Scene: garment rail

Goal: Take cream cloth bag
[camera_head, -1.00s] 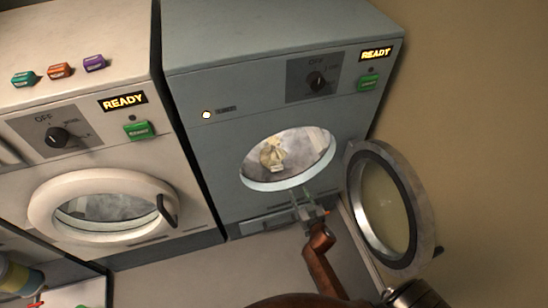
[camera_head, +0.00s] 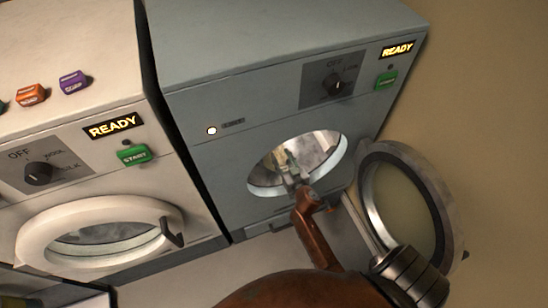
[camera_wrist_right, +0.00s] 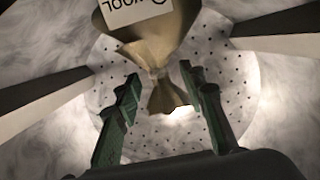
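The cream cloth bag (camera_wrist_right: 158,48) shows in the right wrist view inside the drum, with a gathered neck, a flared end and a white label reading "WOOL". In the head view only a small part of it (camera_head: 281,158) shows behind my gripper. My right gripper (camera_wrist_right: 162,92) is open, its two green fingers on either side of the bag's neck and flared end, with gaps between. In the head view the right gripper (camera_head: 290,172) reaches into the round opening of the grey-blue machine (camera_head: 270,150). My left gripper is not in view.
The machine's round door (camera_head: 408,205) stands open at the right, close to my right arm. A white machine (camera_head: 95,205) with its door shut stands at the left. Small coloured blocks (camera_head: 73,82) lie on its top. A plain wall is at the right.

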